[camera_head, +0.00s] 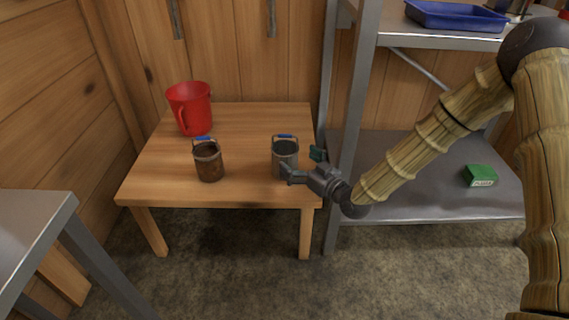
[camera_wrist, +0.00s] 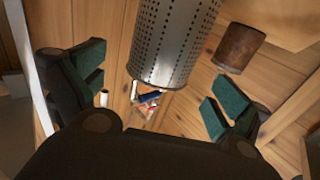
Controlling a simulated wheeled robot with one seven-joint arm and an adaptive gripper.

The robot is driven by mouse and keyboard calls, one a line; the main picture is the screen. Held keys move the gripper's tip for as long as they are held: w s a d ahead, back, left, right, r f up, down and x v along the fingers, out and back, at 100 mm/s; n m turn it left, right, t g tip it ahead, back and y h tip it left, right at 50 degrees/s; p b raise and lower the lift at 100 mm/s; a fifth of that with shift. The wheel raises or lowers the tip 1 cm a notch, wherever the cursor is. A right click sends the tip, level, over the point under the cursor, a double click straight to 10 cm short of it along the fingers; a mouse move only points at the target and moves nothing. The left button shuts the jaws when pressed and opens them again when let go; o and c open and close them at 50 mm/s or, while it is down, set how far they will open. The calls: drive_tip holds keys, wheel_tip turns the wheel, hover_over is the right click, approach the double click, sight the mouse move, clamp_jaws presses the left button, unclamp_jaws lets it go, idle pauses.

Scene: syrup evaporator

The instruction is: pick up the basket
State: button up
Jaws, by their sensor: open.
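The basket is a grey perforated metal cylinder with a blue handle grip (camera_head: 284,155), standing upright near the right edge of the wooden table (camera_head: 245,192). In the wrist view the perforated basket (camera_wrist: 175,45) fills the upper middle, with a blue piece that looks like its handle grip at its lower end. My gripper (camera_head: 302,165) is at the basket's right front side, fingers spread. In the wrist view my gripper's (camera_wrist: 155,90) teal pads stand apart on either side of the basket's near end, with nothing clamped between them. I cannot tell whether a finger touches it.
A rusty brown bucket (camera_head: 209,162) with a blue grip stands left of the basket; it also shows in the wrist view (camera_wrist: 239,47). A red pitcher (camera_head: 190,107) stands at the back left. A metal shelf (camera_head: 420,185) with a green box (camera_head: 481,175) is close on the right.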

sight(285, 148)
drive_tip(key=shift+b+x, duration=1.6)
drive_tip(key=shift+x, duration=1.35)
drive_tip(key=shift+r, duration=0.2)
drive_tip(key=c, duration=1.2)
drive_tip(key=shift+r, duration=0.1)
